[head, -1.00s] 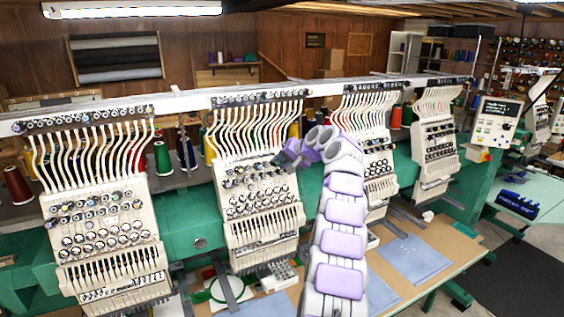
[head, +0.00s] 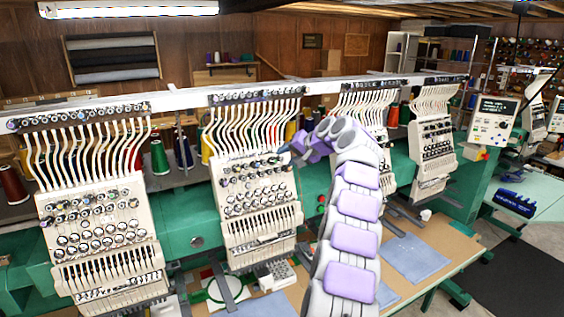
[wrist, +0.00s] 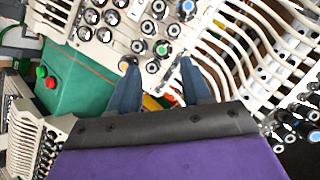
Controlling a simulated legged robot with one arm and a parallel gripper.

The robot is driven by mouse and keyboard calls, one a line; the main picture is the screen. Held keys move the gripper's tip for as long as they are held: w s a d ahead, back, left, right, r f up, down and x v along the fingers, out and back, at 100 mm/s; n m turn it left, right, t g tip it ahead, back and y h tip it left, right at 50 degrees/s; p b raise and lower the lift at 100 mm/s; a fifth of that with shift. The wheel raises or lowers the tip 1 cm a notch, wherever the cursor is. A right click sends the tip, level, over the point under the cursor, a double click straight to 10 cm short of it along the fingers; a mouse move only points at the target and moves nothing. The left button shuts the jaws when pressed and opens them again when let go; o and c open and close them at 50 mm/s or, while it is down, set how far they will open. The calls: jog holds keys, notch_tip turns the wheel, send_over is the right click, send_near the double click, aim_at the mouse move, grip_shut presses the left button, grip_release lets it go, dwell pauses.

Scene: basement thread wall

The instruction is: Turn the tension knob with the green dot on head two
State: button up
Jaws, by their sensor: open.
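Head two (head: 262,216) is the cream sewing head second from the left in the head view, with rows of tension knobs on its face. In the wrist view, the knob with the green dot (wrist: 162,48) shows just beyond the fingertips, between their lines. Knobs with an orange dot (wrist: 124,65) and a blue dot (wrist: 187,7) are nearby. My gripper (wrist: 158,66) is open and empty, with two dark blue fingers. In the head view my gripper (head: 285,149) is at the upper right edge of head two. I cannot tell its exact distance from the knob.
White curved thread tubes (wrist: 235,45) run close to the right finger in the wrist view. Other sewing heads stand at left (head: 98,235) and right (head: 433,150). A green machine body (head: 190,215) lies behind. Thread cones (head: 160,158) stand at the back.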

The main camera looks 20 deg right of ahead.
jog(key=v, duration=1.2)
jog(key=shift+d, duration=0.15)
